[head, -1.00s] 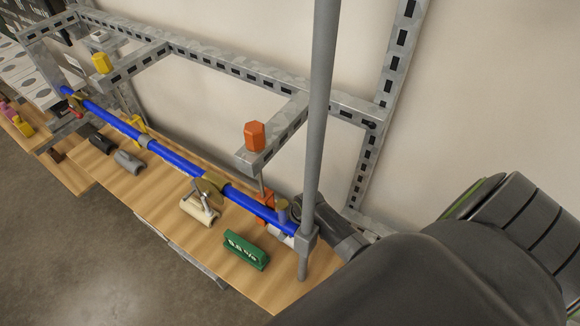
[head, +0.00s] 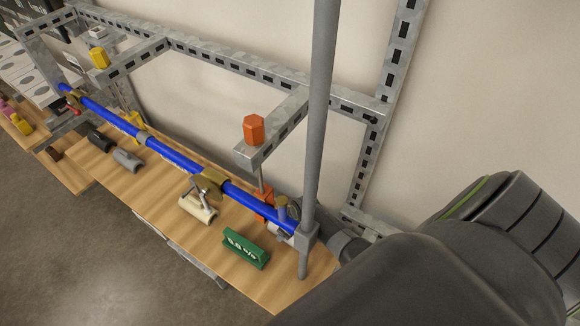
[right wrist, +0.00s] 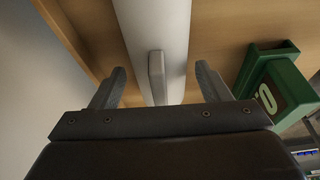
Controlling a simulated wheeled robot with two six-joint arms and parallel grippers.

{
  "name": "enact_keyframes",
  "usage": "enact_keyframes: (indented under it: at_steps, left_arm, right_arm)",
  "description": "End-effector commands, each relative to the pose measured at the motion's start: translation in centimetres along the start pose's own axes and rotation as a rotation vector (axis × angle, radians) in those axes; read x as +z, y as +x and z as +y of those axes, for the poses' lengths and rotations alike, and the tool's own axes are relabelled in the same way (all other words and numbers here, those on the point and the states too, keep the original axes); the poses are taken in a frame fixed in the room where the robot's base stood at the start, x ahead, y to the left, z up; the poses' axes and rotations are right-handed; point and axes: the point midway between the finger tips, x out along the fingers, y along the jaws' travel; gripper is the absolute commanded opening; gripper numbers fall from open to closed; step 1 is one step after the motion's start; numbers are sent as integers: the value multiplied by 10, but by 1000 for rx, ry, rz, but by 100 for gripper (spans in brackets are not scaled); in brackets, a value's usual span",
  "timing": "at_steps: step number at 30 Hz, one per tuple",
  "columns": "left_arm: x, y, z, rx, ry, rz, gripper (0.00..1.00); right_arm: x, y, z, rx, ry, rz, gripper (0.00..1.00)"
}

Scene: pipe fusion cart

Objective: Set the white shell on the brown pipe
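The white shell (right wrist: 155,35) fills the middle of the right wrist view, a smooth rounded body with a raised tab. A small pale part, probably this shell, shows at the right end of the bench in the head view (head: 275,233), mostly hidden by the blue pipe and post. My right gripper (right wrist: 160,85) is open, with its fingers on either side of the tab and visible gaps to it. I cannot make out a brown pipe; the long pipe (head: 172,156) is blue. My left gripper is not in view.
A grey post (head: 321,110) stands close to my right arm. A green block (head: 245,249) lies on the wooden bench (head: 165,197), with cream (head: 196,209), grey (head: 127,160) and black (head: 101,141) parts. An orange hex piece (head: 253,129) sits on the metal frame above.

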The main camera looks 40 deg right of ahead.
Motion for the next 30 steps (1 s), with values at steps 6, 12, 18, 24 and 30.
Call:
enact_keyframes:
  at_steps: [6, 12, 18, 24, 30]
  left_arm:
    - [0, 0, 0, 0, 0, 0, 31]
    - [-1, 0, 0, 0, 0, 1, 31]
    - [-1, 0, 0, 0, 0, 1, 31]
    - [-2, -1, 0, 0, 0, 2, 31]
    - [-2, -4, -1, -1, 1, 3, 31]
  right_arm:
    - [0, 0, 0, 0, 0, 0, 41]
    - [0, 0, 0, 0, 0, 0, 30]
    - [0, -1, 0, 0, 0, 0, 30]
    - [-2, -7, 0, 0, 0, 1, 30]
    - [-9, -27, 0, 1, -1, 3, 30]
